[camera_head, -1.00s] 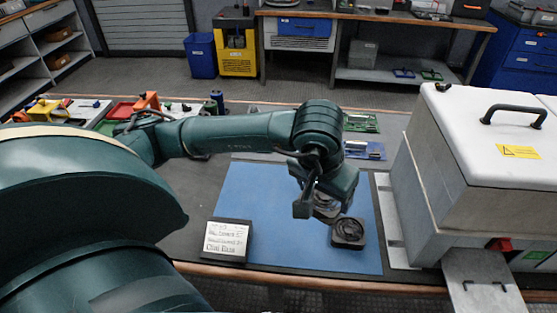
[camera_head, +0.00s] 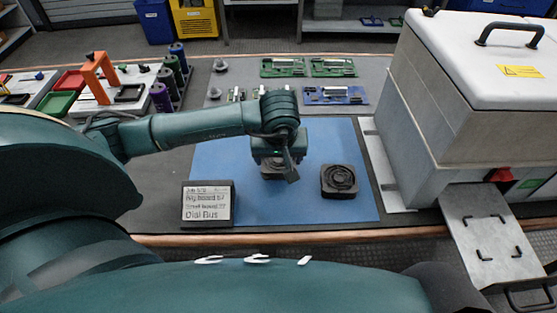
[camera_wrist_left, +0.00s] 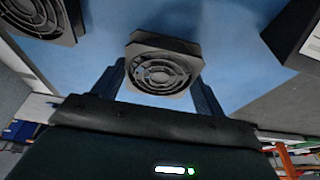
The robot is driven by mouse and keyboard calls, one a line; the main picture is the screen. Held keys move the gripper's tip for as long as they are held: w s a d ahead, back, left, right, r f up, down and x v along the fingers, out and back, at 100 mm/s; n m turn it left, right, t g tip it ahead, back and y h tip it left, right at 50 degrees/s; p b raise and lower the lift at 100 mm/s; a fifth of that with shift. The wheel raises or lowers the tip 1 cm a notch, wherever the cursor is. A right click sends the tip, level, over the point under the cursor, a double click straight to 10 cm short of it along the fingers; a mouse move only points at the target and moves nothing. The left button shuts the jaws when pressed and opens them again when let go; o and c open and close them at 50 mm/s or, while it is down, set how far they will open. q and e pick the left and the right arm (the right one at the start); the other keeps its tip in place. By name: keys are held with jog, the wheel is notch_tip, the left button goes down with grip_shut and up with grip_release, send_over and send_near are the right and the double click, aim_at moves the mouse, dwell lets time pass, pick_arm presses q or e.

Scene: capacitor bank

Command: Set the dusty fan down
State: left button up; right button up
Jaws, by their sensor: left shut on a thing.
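My left gripper (camera_head: 276,168) is shut on a grey, dusty-looking fan (camera_head: 271,172), over the blue mat (camera_head: 230,160). In the left wrist view the held fan (camera_wrist_left: 163,66) sits between the two fingers, its round grille facing the camera. I cannot tell whether it touches the mat. A second, darker fan (camera_head: 339,181) lies flat on the mat to the right, apart from the held one; it also shows at the top left of the left wrist view (camera_wrist_left: 42,18). My right gripper is not in view.
A sign block (camera_head: 208,204) stands at the mat's front left. Green boards (camera_head: 283,67) and a blue board (camera_head: 335,95) lie behind the mat. A large white-lidded machine (camera_head: 470,110) stands to the right. Trays and spools (camera_head: 160,97) are at the back left.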

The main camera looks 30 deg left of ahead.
aim_at(279, 172)
pick_arm(q)
jog(key=shift+f, duration=0.7)
jog(key=shift+f, duration=0.15)
jog(key=o, duration=1)
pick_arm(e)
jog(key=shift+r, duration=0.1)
pick_arm(q)
jog(key=shift+r, duration=0.35)
jog(key=v, duration=1.1)
jog(key=shift+r+p, duration=0.3)
jog(key=shift+p, duration=0.1)
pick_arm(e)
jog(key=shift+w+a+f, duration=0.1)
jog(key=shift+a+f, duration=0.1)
